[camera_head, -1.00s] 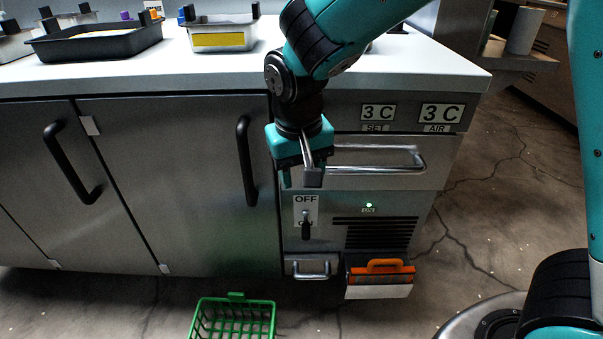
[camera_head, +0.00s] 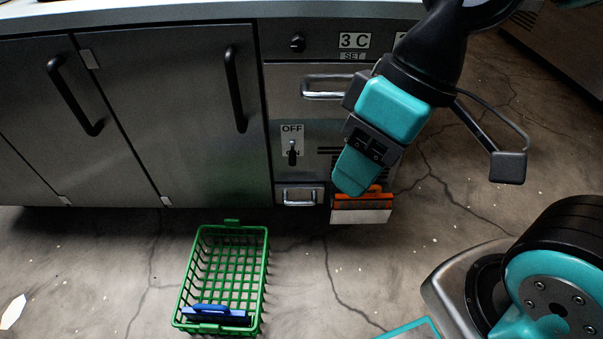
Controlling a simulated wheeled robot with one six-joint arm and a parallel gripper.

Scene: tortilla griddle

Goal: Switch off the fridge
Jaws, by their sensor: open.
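The fridge (camera_head: 160,110) is a steel counter unit with dark door handles. Its switch plate (camera_head: 291,133), on the control panel, has OFF at the top and ON at the bottom. The black switch lever (camera_head: 292,155) points down and covers part of the ON label. My gripper (camera_head: 354,174) is open and empty, angled down in front of the vent, to the right of the lever and apart from it in the picture. Its far finger is hard to make out. The arm hides the indicator light and much of the vent.
A horizontal bar handle (camera_head: 322,88) is above. A green basket (camera_head: 264,258) with a blue-handled item (camera_head: 215,315) stands on the floor. Floor between basket and my base is clear.

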